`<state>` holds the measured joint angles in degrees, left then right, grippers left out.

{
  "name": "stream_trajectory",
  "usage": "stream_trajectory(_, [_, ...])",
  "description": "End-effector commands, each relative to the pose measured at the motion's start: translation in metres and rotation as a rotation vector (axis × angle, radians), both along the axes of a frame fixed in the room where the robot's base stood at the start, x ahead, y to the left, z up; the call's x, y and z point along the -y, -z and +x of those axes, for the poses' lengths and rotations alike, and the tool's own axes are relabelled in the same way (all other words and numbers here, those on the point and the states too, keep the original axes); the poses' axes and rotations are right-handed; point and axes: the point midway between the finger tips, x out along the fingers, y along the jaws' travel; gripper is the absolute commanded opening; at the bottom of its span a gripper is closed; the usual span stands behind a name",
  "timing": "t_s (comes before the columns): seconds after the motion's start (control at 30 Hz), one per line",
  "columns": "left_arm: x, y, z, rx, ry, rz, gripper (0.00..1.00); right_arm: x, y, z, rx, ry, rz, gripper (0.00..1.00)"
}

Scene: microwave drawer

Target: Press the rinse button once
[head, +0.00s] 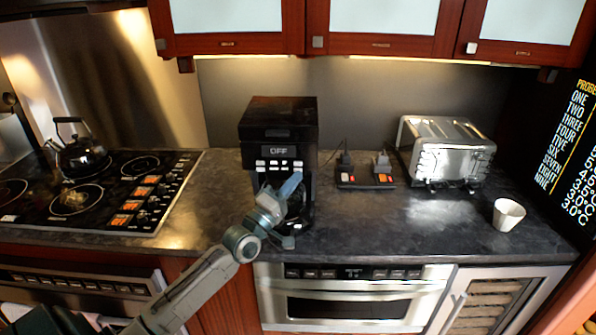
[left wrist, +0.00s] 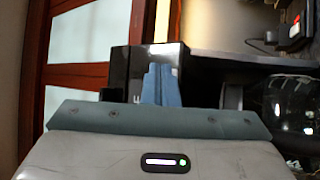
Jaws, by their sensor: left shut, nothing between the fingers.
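A black coffee machine (head: 278,115) stands on the counter, with a display (head: 279,151) reading OFF. Below the display is a panel of small pale buttons (head: 274,165); their labels are too small to read, so I cannot tell which is rinse. My left gripper (head: 291,184) is shut and empty, its blue fingers pointing up just below the right end of the button panel. I cannot tell whether it touches the machine. In the left wrist view the shut fingers (left wrist: 160,84) are in front of the black machine (left wrist: 146,62). My right gripper is not in view.
A glass carafe (left wrist: 285,98) is beside the fingers in the left wrist view. A switch box (head: 365,177), toaster (head: 446,150) and white cup (head: 508,214) stand to the right. A stovetop with a kettle (head: 82,155) is left. Cabinets (head: 380,45) hang above.

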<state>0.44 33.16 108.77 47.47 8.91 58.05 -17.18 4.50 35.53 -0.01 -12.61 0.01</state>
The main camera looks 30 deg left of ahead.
Motion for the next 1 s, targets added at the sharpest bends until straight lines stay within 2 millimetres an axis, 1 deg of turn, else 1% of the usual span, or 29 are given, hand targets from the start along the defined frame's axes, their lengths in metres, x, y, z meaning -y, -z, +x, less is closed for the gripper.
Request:
stream_trajectory(0.7, [-0.0002,0.0002,0.0004,0.000,0.000,0.000,0.00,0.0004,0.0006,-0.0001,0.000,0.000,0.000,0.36])
stream_trajectory(1.0, [-0.0045,0.0002,0.0072,0.001,0.000,0.000,0.00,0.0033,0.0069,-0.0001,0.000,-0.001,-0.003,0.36])
